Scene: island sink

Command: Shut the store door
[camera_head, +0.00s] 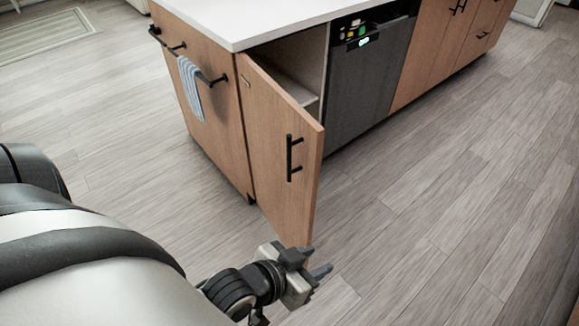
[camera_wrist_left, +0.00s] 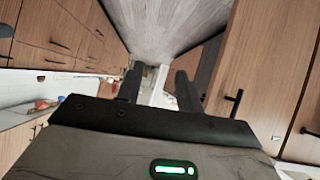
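The store door (camera_head: 285,150) is a light wood cabinet door on the island, with a black bar handle (camera_head: 290,158). It stands swung open, hinged on its left side, and the cabinet inside (camera_head: 295,65) shows behind it. My left gripper (camera_head: 317,262) is at the door's lower free corner in the head view, its fingers pointing right. I cannot tell whether it touches the door. In the left wrist view its two fingers (camera_wrist_left: 158,86) are apart with nothing between them. My right gripper is not in view.
A dark dishwasher (camera_head: 370,75) with a lit panel sits right of the open cabinet. A striped towel (camera_head: 190,88) hangs on a rail at the island's left end. The white countertop (camera_head: 260,15) is above. The wood floor (camera_head: 450,180) at the right is clear.

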